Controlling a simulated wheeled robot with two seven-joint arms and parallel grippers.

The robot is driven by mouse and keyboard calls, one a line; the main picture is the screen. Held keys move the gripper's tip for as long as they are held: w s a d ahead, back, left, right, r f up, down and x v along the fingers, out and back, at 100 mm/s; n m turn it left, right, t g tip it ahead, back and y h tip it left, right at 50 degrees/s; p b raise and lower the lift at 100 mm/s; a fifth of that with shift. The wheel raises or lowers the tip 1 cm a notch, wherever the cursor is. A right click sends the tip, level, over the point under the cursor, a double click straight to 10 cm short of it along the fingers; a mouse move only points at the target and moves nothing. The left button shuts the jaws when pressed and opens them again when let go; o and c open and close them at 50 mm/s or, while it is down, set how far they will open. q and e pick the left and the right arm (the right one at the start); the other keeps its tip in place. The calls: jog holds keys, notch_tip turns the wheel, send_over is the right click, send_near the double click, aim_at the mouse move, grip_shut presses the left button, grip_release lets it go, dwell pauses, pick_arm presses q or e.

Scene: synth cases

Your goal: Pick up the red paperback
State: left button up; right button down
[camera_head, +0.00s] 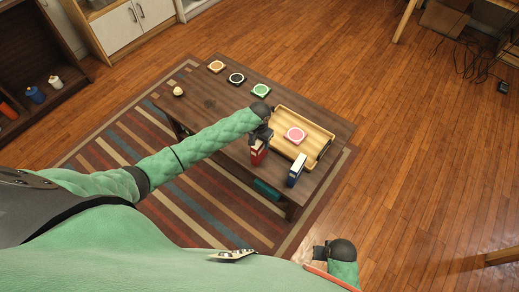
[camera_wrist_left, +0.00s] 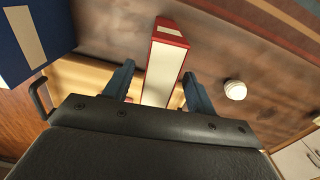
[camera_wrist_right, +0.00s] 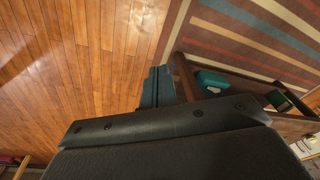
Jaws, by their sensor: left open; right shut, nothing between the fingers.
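The red paperback (camera_head: 258,154) stands upright on the low dark wooden table, beside the near left edge of the wooden tray. In the left wrist view the red paperback (camera_wrist_left: 165,62) shows its red spine end and pale pages. My left gripper (camera_head: 264,136) is at the book from above. In the left wrist view the left fingers (camera_wrist_left: 157,88) are open, one on each side of the book, with gaps showing. My right gripper (camera_head: 322,252) is away from the table, over the floor at lower right. In the right wrist view its fingers (camera_wrist_right: 158,86) are together and empty.
A blue book (camera_head: 297,170) stands right of the red one. The wooden tray (camera_head: 316,136) holds a pink-and-white disc-topped item (camera_head: 295,134). Several similar coasters and a small pale round object (camera_head: 178,91) sit farther left. A teal item (camera_head: 267,189) lies under the tabletop.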

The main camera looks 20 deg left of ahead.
pick_arm(q)
jog(key=shift+f+p, duration=0.3)
jog(key=shift+f, duration=1.35)
pick_arm(e)
jog(key=shift+s+d+f, duration=0.1)
jog(key=shift+s+f, duration=0.05)
jog(key=shift+f, duration=0.8)
jog(key=shift+s+d+f, duration=0.1)
jog(key=shift+s+f, duration=0.05)
jog(key=shift+f, duration=0.75)
pick_arm(q)
jog(key=shift+c, duration=0.3)
grip_shut()
jog(key=shift+r, duration=0.15)
